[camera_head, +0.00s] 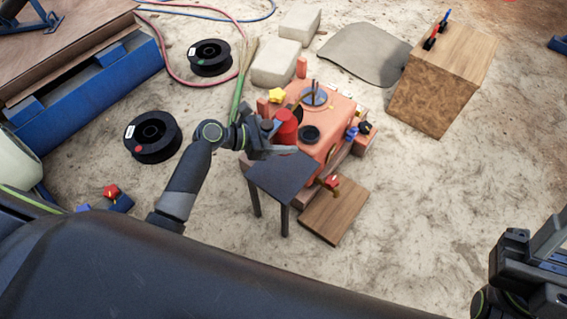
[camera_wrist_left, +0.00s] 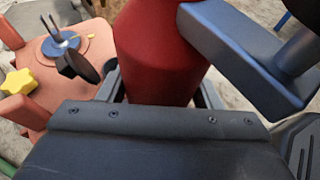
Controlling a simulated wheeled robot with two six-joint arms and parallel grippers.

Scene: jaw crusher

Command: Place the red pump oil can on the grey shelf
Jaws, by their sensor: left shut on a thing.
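The red pump oil can (camera_head: 287,127) is upright in my left gripper (camera_head: 283,150), which is shut on it. The can's red body fills the upper middle of the left wrist view (camera_wrist_left: 163,55); its top is out of that view. The grey shelf (camera_head: 287,180) is a small dark flat top on legs. The can and gripper are at its far edge in the head view; I cannot tell whether the can touches the shelf. No object shows on the visible shelf top. My right gripper (camera_head: 530,270) is at the lower right edge, its jaw opening unclear.
An orange machine (camera_head: 335,112) with knobs and caps stands close behind the shelf. A wooden board (camera_head: 335,210) lies to its right. A wooden box (camera_head: 440,85), black spools (camera_head: 152,137) and pale blocks (camera_head: 275,62) stand farther off. The ground on the right is mostly clear.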

